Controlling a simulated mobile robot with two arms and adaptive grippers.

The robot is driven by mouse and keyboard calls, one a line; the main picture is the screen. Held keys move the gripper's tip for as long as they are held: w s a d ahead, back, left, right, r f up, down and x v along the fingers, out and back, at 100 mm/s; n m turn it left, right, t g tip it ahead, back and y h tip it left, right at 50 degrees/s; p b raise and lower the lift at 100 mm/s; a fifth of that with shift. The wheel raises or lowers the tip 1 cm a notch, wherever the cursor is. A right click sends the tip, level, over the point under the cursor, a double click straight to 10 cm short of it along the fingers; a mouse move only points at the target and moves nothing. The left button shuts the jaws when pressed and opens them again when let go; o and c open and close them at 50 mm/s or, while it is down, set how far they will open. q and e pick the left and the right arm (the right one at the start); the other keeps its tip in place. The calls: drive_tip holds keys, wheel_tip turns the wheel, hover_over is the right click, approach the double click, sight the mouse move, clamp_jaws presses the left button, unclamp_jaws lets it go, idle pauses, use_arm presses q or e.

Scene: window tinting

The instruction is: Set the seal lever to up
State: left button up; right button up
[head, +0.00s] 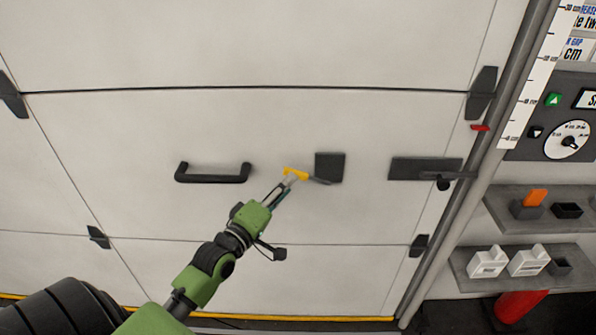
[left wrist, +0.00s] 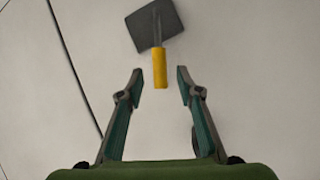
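The seal lever has a yellow grip (head: 294,173) on a short dark arm. It sticks out to the left from a dark square plate (head: 330,165) on the pale door, close to level in the head view. My left gripper (head: 285,186) is just below and left of the grip. In the left wrist view, the gripper (left wrist: 160,78) is open, and the end of the yellow grip (left wrist: 160,66) shows between its fingertips, with a gap on each side. The dark plate (left wrist: 154,25) is beyond it. My right gripper is not in view.
A black pull handle (head: 212,178) is on the door left of the lever. A dark latch plate (head: 425,169) is to the right. Shelves with small bins (head: 568,210) and a panel with a dial (head: 567,140) are at the far right. The door between is bare.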

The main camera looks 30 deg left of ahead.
sight(298, 174)
use_arm(q)
drive_tip(key=w, duration=0.6)
drive_tip(key=shift+w+p, duration=0.2)
drive_tip(key=shift+p, duration=0.15)
clamp_jaws()
